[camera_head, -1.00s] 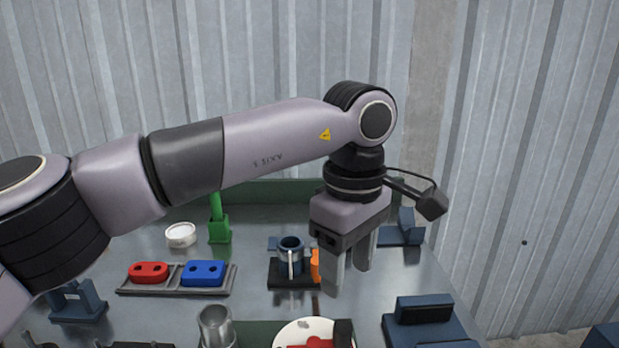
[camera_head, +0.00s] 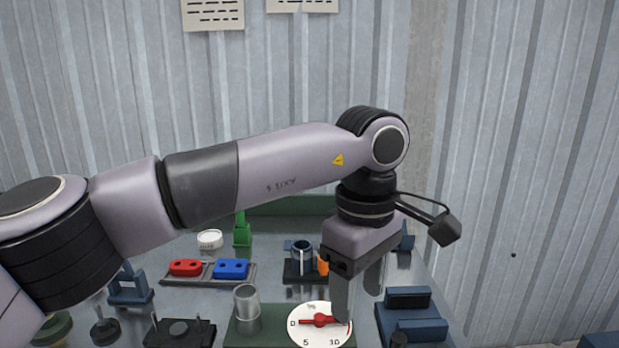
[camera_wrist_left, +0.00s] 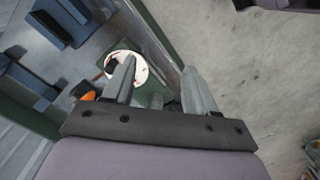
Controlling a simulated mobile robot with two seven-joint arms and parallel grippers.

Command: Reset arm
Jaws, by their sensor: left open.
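My left arm reaches in from the left in the head view, and its gripper (camera_head: 358,292) points down over the right part of the workbench. The two fingers are apart with nothing between them. In the left wrist view the gripper (camera_wrist_left: 160,82) is also open and empty. One finger overlaps the white dial (camera_wrist_left: 125,66) there, and the other is over the bench edge. In the head view the dial (camera_head: 310,338) with a red pointer is below the fingers. My right gripper is in neither view.
The bench holds a red block (camera_head: 186,267) and a blue block (camera_head: 231,268) in a grey tray, a metal cylinder (camera_head: 247,310), a dark blue cup (camera_head: 302,256), a white round part (camera_head: 209,239) and blue fixtures (camera_head: 410,318). A corrugated wall (camera_head: 250,80) stands behind.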

